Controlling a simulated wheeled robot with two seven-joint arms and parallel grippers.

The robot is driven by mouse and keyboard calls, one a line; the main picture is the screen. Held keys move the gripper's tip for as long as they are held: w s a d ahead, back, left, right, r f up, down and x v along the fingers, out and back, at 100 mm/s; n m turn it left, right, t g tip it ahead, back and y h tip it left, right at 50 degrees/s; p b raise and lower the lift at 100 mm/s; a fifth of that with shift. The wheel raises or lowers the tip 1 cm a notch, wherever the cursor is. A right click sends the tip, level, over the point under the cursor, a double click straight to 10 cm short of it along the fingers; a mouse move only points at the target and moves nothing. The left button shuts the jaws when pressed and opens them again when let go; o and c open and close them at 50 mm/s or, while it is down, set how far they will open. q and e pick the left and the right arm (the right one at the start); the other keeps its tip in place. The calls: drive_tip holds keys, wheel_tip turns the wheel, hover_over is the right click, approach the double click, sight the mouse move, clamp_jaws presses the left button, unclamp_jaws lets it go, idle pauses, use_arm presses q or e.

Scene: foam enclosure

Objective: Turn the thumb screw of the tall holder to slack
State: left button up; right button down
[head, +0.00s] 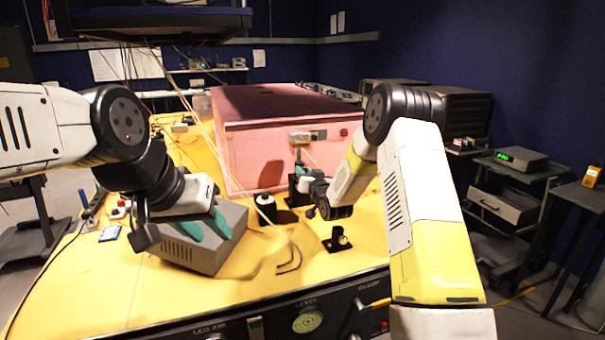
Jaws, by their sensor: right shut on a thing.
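The tall holder (293,188) is a dark upright post on the table in front of the pink foam box, partly hidden by my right gripper. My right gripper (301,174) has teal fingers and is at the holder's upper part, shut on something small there. The thumb screw is hidden or too small to make out, so I cannot see its turn. My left gripper (211,234) is open, with its two teal fingers apart, over or against the grey box, well left of the holder.
The pink foam box (262,160) stands behind the holder. The grey box (218,250) lies under my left gripper. A short black holder (337,243) stands right of centre. The yellow table (110,290) is clear at front left.

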drive_tip(key=shift+n, duration=9.2)
drive_tip(key=c, duration=1.2)
unclamp_jaws()
